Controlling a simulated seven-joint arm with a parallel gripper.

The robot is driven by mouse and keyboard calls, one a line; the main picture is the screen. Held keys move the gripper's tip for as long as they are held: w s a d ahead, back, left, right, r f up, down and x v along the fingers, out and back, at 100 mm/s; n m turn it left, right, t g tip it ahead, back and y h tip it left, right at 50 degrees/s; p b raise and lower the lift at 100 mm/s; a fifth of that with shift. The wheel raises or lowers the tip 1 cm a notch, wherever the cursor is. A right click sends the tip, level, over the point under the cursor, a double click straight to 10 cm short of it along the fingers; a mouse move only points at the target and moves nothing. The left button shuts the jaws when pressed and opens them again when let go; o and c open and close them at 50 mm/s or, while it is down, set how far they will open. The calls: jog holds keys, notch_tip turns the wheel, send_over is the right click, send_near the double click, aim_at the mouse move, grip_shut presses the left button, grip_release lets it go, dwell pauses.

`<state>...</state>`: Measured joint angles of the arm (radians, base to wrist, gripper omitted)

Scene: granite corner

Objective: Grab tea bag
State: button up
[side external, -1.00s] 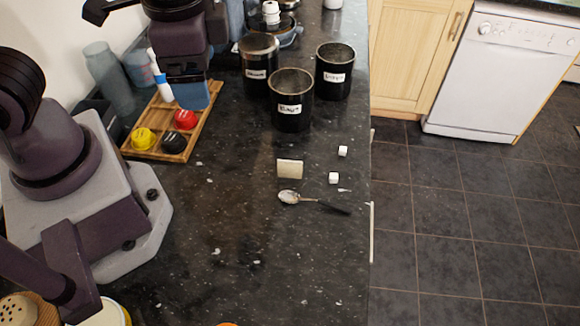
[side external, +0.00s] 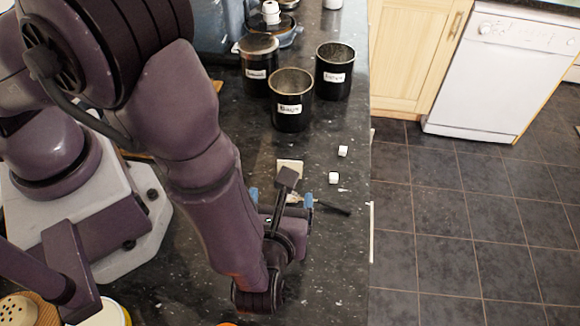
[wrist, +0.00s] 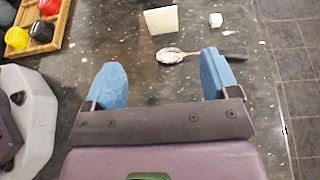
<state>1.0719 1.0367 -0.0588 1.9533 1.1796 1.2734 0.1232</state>
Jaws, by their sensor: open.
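The tea bag (wrist: 161,20) is a small cream square near the top middle of the wrist view. It shows partly in the side view (side external: 290,165), with part of my arm in front of its lower side. My gripper (wrist: 163,80) is open with blue fingers and nothing between them. In the side view my gripper (side external: 281,196) is over the counter by the spoon, on the near side of the tea bag. In the wrist view the tea bag lies beyond the fingertips, apart from them.
A spoon (wrist: 172,56) with a dark handle lies between the fingers and the tea bag. Two white cubes (side external: 343,151) (side external: 334,178) lie to the right. Black jars (side external: 291,100) stand behind. A wooden tray (wrist: 43,38) with coloured capsules is at left. The counter edge is at right.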

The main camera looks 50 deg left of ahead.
aim_at(290, 166)
jog(key=x, duration=0.7)
jog(key=shift+r, duration=0.1)
jog(key=shift+x, duration=3)
jog(key=shift+d, duration=0.1)
jog(key=c, duration=1)
